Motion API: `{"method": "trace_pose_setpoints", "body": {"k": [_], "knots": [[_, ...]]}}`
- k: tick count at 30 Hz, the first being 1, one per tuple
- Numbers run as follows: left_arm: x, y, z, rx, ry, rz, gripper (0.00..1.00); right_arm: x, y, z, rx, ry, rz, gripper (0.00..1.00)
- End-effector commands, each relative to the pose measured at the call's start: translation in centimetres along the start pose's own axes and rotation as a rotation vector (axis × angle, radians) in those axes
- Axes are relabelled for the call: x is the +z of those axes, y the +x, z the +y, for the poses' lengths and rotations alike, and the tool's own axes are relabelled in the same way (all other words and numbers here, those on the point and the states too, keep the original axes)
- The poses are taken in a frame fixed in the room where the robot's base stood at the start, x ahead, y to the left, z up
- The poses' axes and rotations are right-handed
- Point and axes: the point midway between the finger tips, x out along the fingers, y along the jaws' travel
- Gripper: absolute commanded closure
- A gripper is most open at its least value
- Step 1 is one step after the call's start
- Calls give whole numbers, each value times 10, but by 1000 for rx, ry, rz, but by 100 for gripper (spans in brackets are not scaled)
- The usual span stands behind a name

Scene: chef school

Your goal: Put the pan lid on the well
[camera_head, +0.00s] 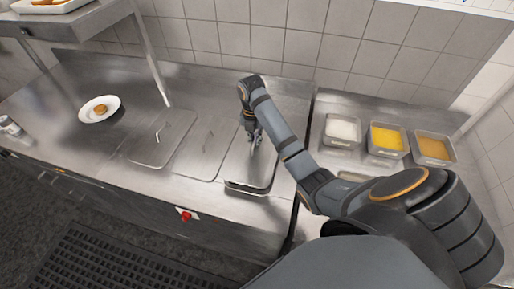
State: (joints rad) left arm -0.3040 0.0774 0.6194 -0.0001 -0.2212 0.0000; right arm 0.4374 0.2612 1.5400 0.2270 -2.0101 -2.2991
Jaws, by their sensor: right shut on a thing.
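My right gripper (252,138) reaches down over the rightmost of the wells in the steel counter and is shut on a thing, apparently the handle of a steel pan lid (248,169). The lid is a flat rectangular sheet below the fingers. A dark edge shows along the well's front rim (246,188), and I cannot tell whether the lid is seated or slightly raised. The handle is partly hidden by the fingers. Two similar lids lie to the left, a middle one (204,148) and a left one (160,140). My left gripper is out of view.
Pans of white (342,128), yellow (387,138) and orange (433,147) food stand to the right. A white plate with a small brown item (99,109) is at left. A shelf post (151,52) rises behind the left lid. A red knob (185,214) is on the front.

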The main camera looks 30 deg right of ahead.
Motion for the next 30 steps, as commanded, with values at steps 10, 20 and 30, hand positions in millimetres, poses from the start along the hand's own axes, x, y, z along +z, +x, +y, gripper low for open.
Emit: {"method": "trace_pose_setpoints", "body": {"k": [10, 20, 30], "knots": [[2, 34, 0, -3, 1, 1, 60, 7, 32, -4, 1, 0, -1, 100], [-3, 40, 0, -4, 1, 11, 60, 7, 39, -4, 1, 0, -1, 100], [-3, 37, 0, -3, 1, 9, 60, 6, 48, -3, 0, 0, 0, 100]]}}
